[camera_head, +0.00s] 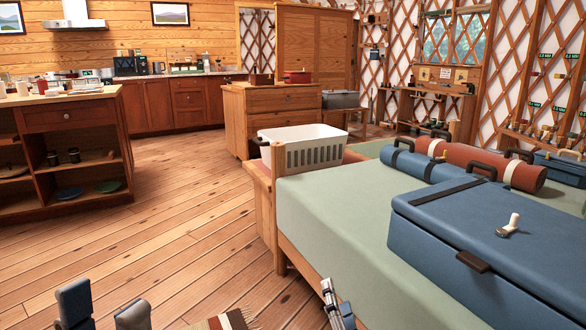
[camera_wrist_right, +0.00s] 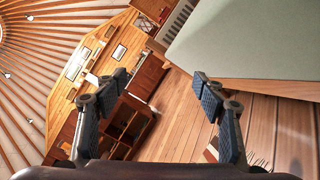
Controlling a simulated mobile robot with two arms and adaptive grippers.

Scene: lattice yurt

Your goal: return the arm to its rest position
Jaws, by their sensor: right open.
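My right gripper (camera_head: 338,304) shows at the bottom middle of the head view, beside the front edge of the bed-like platform with the green top (camera_head: 330,215). In the right wrist view my right gripper (camera_wrist_right: 160,82) has its two dark padded fingers wide apart, with nothing between them. My left gripper (camera_head: 104,308) shows at the bottom left of the head view, over the wooden floor. Its two grey fingertips stand apart with floor visible between them. The rest of both arms is out of the head view.
A blue case (camera_head: 480,235) lies on the platform, with a blue roll (camera_head: 420,163) and a red-brown roll (camera_head: 510,172) behind. A white basket (camera_head: 300,150) stands at the platform's far end. The wooden floor (camera_head: 185,215) at left is clear.

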